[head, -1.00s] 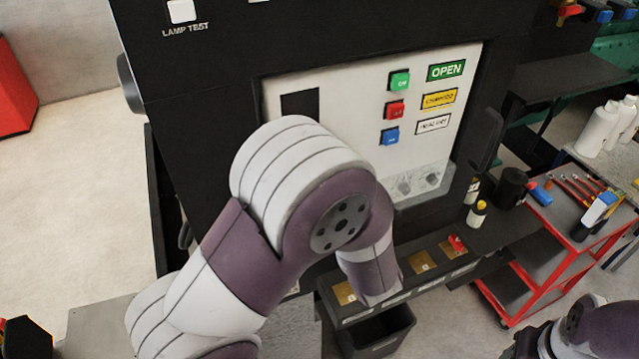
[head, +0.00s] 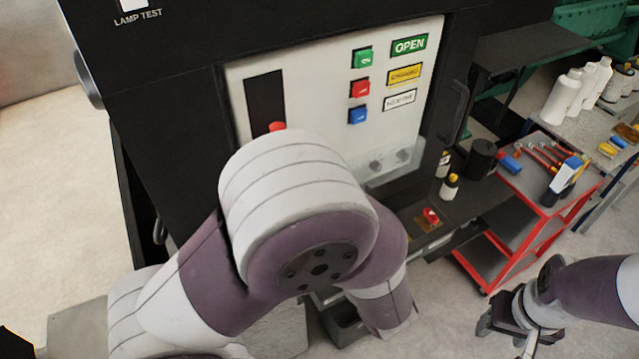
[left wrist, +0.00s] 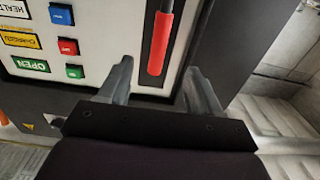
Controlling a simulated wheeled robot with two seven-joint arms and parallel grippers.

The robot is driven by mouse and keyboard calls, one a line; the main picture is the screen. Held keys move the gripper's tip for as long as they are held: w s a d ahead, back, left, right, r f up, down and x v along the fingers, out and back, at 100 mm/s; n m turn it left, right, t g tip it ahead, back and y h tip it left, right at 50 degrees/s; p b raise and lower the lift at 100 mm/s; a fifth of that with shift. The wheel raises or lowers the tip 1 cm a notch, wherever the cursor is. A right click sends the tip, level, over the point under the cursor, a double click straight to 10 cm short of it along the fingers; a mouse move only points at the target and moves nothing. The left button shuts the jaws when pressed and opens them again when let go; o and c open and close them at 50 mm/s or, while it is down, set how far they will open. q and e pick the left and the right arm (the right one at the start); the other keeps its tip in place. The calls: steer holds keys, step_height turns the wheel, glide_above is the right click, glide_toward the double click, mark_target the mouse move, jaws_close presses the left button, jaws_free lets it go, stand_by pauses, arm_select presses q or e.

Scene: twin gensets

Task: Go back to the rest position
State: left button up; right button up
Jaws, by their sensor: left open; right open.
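My left arm crosses the middle of the head view in front of the panel, and its gripper is hidden there. In the left wrist view my left gripper (left wrist: 160,88) is open, with its two grey fingers apart and nothing held. A red handle (left wrist: 160,42) on the panel shows beyond and between the fingers; I cannot tell how far away it is. In the head view its red tip (head: 277,126) shows above my arm, at the black slot (head: 265,103). My right gripper (head: 506,332) is open and empty at the lower right, over the floor.
The white panel (head: 318,75) has green, red and blue buttons beside labels. A dark ledge below carries a small bottle (head: 449,187) and a red switch (head: 431,215). A red tool cart (head: 545,212) stands at the right. Clear floor (head: 45,200) lies left.

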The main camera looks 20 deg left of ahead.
arm_select(q)
steer(key=w+d+f+m+h, duration=0.4)
steer(key=d+f+h, duration=0.5)
steer(key=s+d+f+m+g+h+b, duration=0.2)
steer(key=d+f+m+g+h+b, duration=0.15)
steer(key=f, duration=0.35)
steer(key=s+d+f+m+g+h+b, duration=0.2)
steer(key=s+f+h+b, duration=0.15)
steer(key=f+b, duration=0.2)
steer(key=s+a+f+g+y+b, duration=0.1)
steer(key=s+a+f+g+b, duration=0.1)
steer(key=a+f+b, duration=0.3)
steer(key=s+a+f+g+y+b, duration=0.1)
steer(key=s+a+f+g+b, duration=0.1)
steer(key=a+f+b, duration=0.4)
steer(key=a, duration=0.4)
steer(key=shift+a+m+g+b, duration=0.35)
steer(key=shift+a, duration=0.05)
